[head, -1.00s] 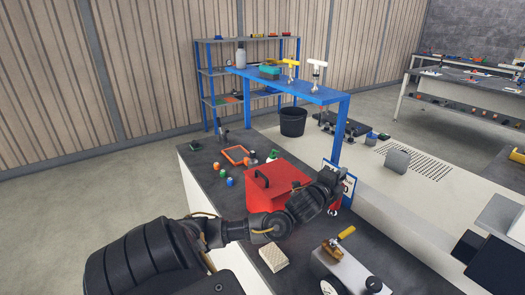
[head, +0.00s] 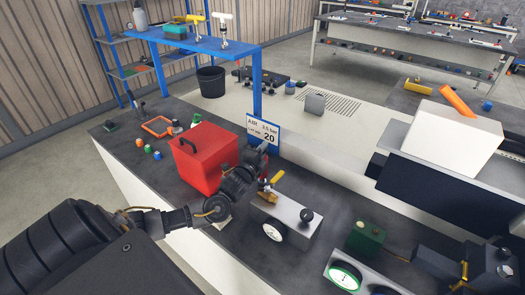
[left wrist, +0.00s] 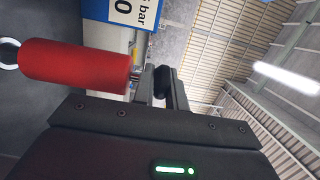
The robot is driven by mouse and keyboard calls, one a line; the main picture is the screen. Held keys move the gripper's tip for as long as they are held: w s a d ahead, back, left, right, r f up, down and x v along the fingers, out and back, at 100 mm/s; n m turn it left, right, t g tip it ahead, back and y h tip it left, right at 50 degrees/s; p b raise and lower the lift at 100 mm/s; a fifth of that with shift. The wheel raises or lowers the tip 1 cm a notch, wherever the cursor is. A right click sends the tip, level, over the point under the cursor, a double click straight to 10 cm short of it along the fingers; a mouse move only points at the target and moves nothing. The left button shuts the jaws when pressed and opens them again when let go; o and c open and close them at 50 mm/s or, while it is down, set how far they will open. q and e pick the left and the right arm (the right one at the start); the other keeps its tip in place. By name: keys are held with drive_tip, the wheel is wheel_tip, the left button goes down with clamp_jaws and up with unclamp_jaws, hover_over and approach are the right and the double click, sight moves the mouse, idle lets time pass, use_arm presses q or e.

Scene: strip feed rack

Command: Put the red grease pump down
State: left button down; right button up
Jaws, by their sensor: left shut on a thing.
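The red grease pump (left wrist: 75,65) is a red cylinder with a metal ring at its left end in the left wrist view. In the head view my left gripper (head: 262,152) is over the dark bench, right of the red toolbox and in front of the sign. My right gripper is not in view.
The red toolbox (head: 200,168) stands close left of my gripper. The sign (head: 263,134) is just behind it. A grey gauge box (head: 290,221) with a yellow handle is close in front. A blue raised shelf (head: 190,42) stands behind.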

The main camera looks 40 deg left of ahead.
use_arm(q)
drive_tip(key=shift+f, duration=0.35)
drive_tip(key=c, duration=1.4)
unclamp_jaws()
drive_tip(key=shift+f, duration=0.1)
drive_tip(key=shift+c, duration=0.2)
drive_tip(key=b+v, duration=0.1)
drive_tip(key=v, duration=1.1)
drive_tip(key=shift+r+b, duration=0.2)
drive_tip(key=shift+b, duration=0.2)
drive_tip(key=shift+s, duration=0.1)
